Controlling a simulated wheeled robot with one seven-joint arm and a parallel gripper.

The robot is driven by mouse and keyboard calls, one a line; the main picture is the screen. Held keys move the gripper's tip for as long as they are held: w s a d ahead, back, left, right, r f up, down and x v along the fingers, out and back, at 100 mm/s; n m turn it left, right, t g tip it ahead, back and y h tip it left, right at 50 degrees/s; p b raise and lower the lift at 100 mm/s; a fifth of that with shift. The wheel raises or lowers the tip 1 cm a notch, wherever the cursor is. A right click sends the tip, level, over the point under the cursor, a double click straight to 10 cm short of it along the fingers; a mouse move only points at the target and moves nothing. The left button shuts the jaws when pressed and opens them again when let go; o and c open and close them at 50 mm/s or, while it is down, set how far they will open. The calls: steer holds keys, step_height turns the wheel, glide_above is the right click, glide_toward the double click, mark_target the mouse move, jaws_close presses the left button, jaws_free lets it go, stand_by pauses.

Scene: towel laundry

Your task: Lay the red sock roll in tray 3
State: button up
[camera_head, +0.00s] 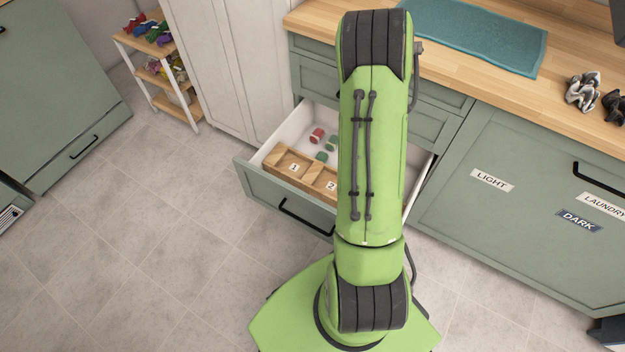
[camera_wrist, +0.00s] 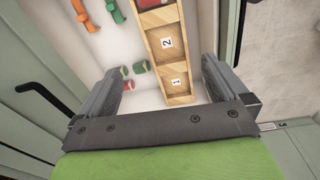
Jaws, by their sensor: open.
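The red sock roll (camera_head: 316,135) lies on the white floor of the open drawer, behind the wooden tray row; in the wrist view it (camera_wrist: 124,71) is small, by the left finger. Two green rolls (camera_head: 331,143) lie close to it. Tray 1 (camera_head: 294,167) and tray 2 (camera_head: 331,185) are labelled wooden compartments. No label 3 is visible; my arm hides the drawer's right part in the head view. In the wrist view, a compartment beyond tray 2 holds something red, cut by the frame. My gripper (camera_wrist: 161,66) is open above the drawer, with nothing between its fingers.
Orange (camera_wrist: 80,12) and green (camera_wrist: 114,10) items lie farther along the drawer. The drawer front (camera_head: 280,200) and side walls stand around the trays. A wooden counter (camera_head: 465,75) with a teal towel (camera_head: 475,35) is above. A shelf rack (camera_head: 160,75) stands at left.

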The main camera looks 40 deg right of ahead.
steer(key=w+a+r+m+t, duration=0.1)
steer(key=w+a+r+t, duration=0.1)
steer(key=a+r, duration=0.85)
steer(key=s+a+r+m+t, duration=0.1)
steer(key=s+a+r, duration=0.5)
steer(key=a+r, duration=0.55)
steer(key=s+a+r+m+t, duration=0.1)
steer(key=s+a+r, duration=0.2)
steer(key=s, duration=0.6)
steer(key=shift+a+m+t, duration=0.4)
steer(key=shift+a, duration=0.5)
